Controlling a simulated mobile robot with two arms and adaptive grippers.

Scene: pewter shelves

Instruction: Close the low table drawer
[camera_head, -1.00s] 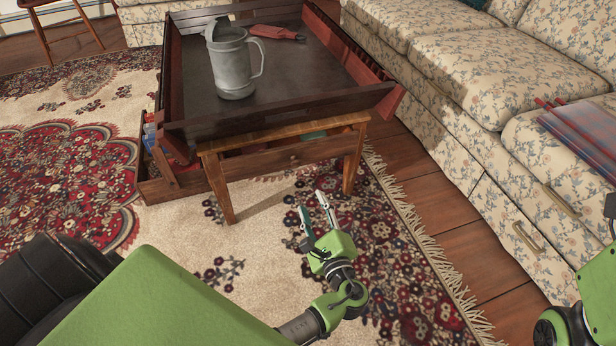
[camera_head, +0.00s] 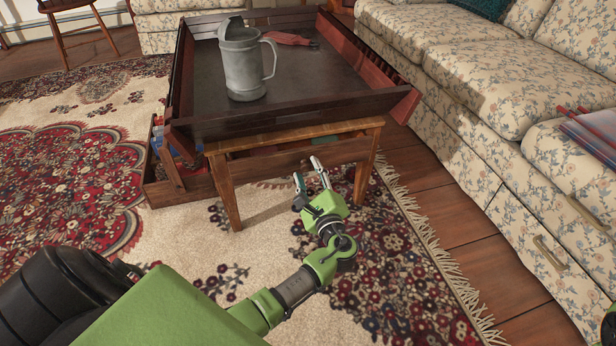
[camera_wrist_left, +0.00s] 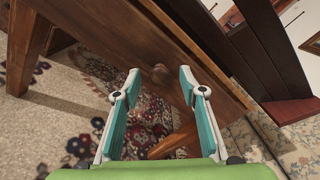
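The low wooden table (camera_head: 318,132) stands ahead of me on the rug. Below its top, a brown drawer front (camera_head: 272,166) runs between the near legs. A gap shows above this panel, with a teal thing inside, so the drawer looks partly out. In the left wrist view, the panel (camera_wrist_left: 115,55) has a dark round knob (camera_wrist_left: 155,74) just beyond the fingertips. My left gripper (camera_head: 309,174) is open and empty, in front of the panel's right half. It also shows in the left wrist view (camera_wrist_left: 160,80). I cannot tell if it touches. My right gripper is out of view.
A large dark tray (camera_head: 310,110) with a metal jug (camera_head: 243,68) and a red item (camera_head: 287,38) sits on the table. A wooden box section (camera_head: 180,192) holding red and blue things juts out at left. A floral sofa (camera_head: 480,90) bounds the right. Rug ahead is clear.

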